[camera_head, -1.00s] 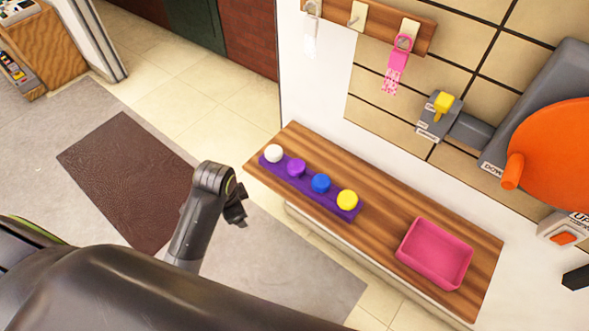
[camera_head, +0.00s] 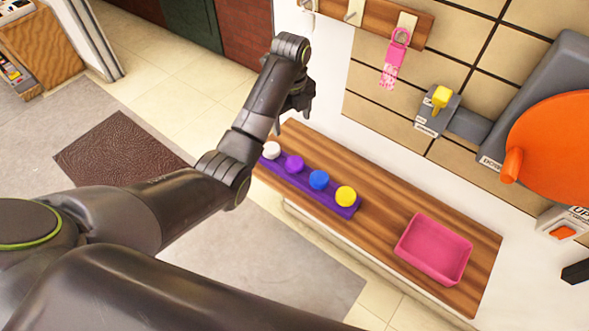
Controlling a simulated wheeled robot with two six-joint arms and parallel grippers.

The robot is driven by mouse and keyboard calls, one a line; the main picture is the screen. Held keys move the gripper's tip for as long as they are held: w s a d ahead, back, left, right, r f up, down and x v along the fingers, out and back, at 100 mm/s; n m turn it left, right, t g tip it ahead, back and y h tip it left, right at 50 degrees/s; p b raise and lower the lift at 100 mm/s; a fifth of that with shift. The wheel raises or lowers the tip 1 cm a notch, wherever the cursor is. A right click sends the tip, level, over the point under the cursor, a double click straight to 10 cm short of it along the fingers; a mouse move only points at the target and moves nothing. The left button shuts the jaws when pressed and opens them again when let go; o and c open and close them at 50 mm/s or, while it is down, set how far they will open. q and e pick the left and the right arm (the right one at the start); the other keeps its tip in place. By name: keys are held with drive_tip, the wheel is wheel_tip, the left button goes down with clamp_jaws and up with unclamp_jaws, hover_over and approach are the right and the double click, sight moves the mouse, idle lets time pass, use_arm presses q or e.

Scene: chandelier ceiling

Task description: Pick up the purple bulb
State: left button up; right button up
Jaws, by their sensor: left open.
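The purple bulb (camera_head: 293,163) sits in a purple holder (camera_head: 330,199) on the wooden shelf, second from the left in a row. A white bulb (camera_head: 271,150) is to its left, and a blue bulb (camera_head: 318,180) and a yellow bulb (camera_head: 345,196) are to its right. My left gripper (camera_head: 305,110) is open and empty. It hangs above the left end of the shelf, up from the white and purple bulbs in the picture and apart from them. My right gripper is not in view.
A pink tray (camera_head: 436,250) stands empty on the right part of the wooden shelf (camera_head: 385,210). On the wall are a hook board with a pink tag (camera_head: 394,62), a yellow switch (camera_head: 441,97) and a large orange disc (camera_head: 555,145). The shelf between holder and tray is clear.

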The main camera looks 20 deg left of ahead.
use_arm(q)
drive_tip(key=b, duration=0.6)
approach(294, 162)
drive_tip(key=shift+w+a+f, duration=0.1)
drive_tip(key=shift+w+a, duration=0.2)
drive_tip(key=shift+a, duration=0.1)
wheel_tip(294, 162, down, 4)
drive_tip(key=shift+r+p, duration=0.1)
drive_tip(key=shift+p, duration=0.6)
drive_tip(key=f, duration=0.3)
drive_tip(key=f+p, duration=0.1)
drive_tip(key=shift+s+d+f, duration=0.15)
drive_tip(key=shift+s+d, duration=0.1)
drive_tip(key=shift+d, duration=0.15)
drive_tip(key=shift+f, duration=0.6)
drive_tip(key=shift+c, duration=0.5)
drive_tip(key=c, duration=1)
